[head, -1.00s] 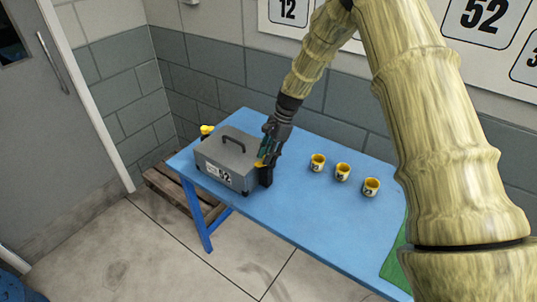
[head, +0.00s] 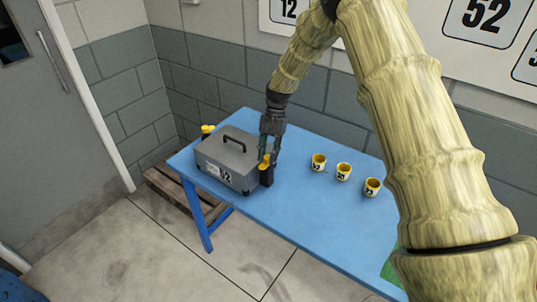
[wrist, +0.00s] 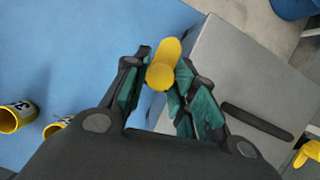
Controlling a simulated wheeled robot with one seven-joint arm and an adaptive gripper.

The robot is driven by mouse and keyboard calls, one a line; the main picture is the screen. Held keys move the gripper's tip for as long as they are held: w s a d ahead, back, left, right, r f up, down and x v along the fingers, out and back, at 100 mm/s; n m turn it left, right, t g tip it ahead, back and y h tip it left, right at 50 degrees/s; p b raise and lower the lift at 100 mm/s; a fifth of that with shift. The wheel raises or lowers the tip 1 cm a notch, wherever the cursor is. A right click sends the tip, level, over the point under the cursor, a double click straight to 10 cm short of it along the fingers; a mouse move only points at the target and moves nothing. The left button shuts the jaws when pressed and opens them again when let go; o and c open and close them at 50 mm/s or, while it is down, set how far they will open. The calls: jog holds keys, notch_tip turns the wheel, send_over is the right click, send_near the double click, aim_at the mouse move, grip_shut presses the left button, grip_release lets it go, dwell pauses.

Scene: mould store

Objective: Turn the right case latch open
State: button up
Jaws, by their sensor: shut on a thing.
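The grey case (head: 222,163) stands on the blue table, with a dark handle on its lid and a label reading 52. The right latch (wrist: 160,70) is a yellow lever; in the head view (head: 266,160) it sits on a dark block at the case's right side. My gripper (head: 267,152) comes down on it from above. In the wrist view the green-padded fingers (wrist: 158,85) are shut on the yellow lever, one on each side. The left latch (head: 207,129), also yellow, is at the case's far left side and partly shows in the wrist view (wrist: 306,153).
Several things share the blue table (head: 290,225): three yellow-and-white numbered cups (head: 343,172) stand right of the case, and a green mat (head: 391,268) lies at the right end. A wooden pallet (head: 170,190) is on the floor at left. A block wall stands behind.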

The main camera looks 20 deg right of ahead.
dwell(0.4)
jog(key=o, duration=1)
jog(key=shift+d, duration=0.1)
jog(key=v, duration=1.2)
jog(key=shift+s, duration=0.1)
